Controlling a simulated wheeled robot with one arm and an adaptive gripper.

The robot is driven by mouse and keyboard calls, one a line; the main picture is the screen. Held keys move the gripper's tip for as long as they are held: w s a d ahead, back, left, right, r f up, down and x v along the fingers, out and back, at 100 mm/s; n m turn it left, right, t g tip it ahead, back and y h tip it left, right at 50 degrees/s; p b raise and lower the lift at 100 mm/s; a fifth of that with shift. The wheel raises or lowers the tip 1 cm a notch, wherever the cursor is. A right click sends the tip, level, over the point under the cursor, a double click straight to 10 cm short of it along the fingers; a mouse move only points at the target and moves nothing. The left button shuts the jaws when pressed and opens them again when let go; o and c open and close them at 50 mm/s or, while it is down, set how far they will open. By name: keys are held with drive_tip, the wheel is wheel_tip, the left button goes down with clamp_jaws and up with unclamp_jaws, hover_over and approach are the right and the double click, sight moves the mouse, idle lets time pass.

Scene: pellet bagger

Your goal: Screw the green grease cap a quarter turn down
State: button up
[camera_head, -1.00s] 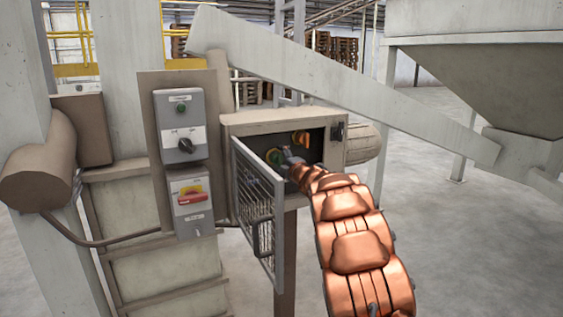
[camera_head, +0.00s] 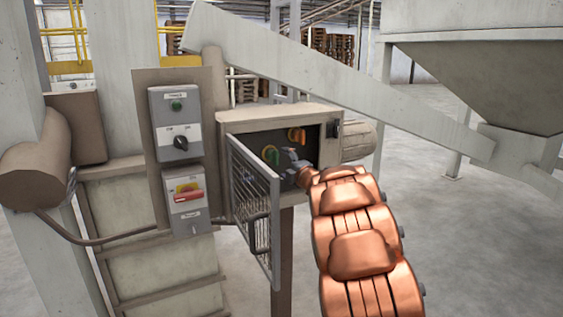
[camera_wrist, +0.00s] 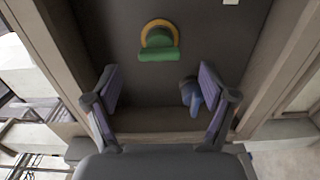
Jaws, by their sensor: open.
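The green grease cap (camera_wrist: 158,54) is on the dark back panel inside the open box, with a yellow-orange ring (camera_wrist: 157,26) showing behind its upper side. In the head view the cap (camera_head: 270,154) is in the left part of the box opening. My gripper (camera_wrist: 160,88) is open and empty; its two purple-grey fingers stand apart, below the cap in the wrist view and not touching it. In the head view my gripper (camera_head: 293,156) is just right of the cap, inside the opening, partly hidden by my arm.
A blue part (camera_wrist: 191,93) sits close beside the right finger. An orange part (camera_head: 297,135) is at the box's upper right. The mesh door (camera_head: 255,205) hangs open on the left. Box walls (camera_head: 281,115) bound the opening. A control panel (camera_head: 177,122) stands further left.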

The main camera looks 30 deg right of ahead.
drive_tip(key=shift+s+a, duration=0.15)
drive_tip(key=shift+s, duration=1.25)
drive_tip(key=shift+s+a, duration=0.1)
drive_tip(key=shift+s, duration=1.3)
